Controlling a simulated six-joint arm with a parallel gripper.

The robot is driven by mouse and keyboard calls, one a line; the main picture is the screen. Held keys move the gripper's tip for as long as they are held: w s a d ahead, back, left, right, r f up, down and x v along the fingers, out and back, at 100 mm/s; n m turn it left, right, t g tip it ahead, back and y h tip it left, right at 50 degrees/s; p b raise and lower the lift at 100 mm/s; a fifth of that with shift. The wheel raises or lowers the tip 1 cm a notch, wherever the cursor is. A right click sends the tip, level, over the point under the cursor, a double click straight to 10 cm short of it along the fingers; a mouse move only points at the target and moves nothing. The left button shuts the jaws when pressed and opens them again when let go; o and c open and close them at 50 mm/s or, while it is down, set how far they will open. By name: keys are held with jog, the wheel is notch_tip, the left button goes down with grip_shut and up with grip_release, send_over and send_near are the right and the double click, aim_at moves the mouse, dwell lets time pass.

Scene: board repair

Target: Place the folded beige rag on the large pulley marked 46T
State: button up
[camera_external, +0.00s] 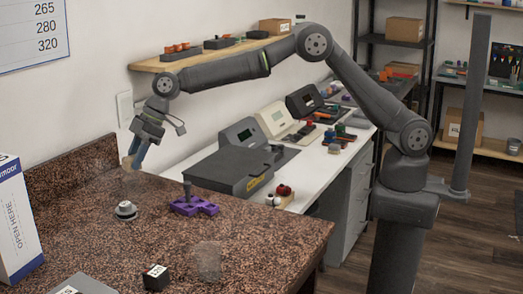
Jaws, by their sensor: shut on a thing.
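My gripper (132,160) hangs over the back left of the speckled brown counter (100,235), pointing down. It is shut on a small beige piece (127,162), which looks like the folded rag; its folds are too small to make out. The piece is held above the counter, behind a grey round part (125,210) with a raised hub. I cannot read a 46T mark on that part, so I cannot tell whether it is the large pulley.
A purple part (195,206) with an upright grey post stands right of the round part. A black labelled block (155,277), a clear item (208,260) and a grey labelled item (82,284) are in front. A tall white-blue box (14,220) stands at left.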

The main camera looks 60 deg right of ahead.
send_over(122, 205)
jog(key=d, duration=0.2)
jog(key=f, duration=0.3)
jog(key=shift+s+f, duration=0.3)
jog(key=shift+s, duration=0.05)
jog(key=shift+f, duration=1.85)
jog(key=shift+f, duration=0.2)
jog(key=o, duration=1)
jog(key=shift+c, duration=0.2)
jog(key=shift+r, duration=0.1)
jog(key=shift+r, duration=0.2)
jog(key=v, duration=1.2)
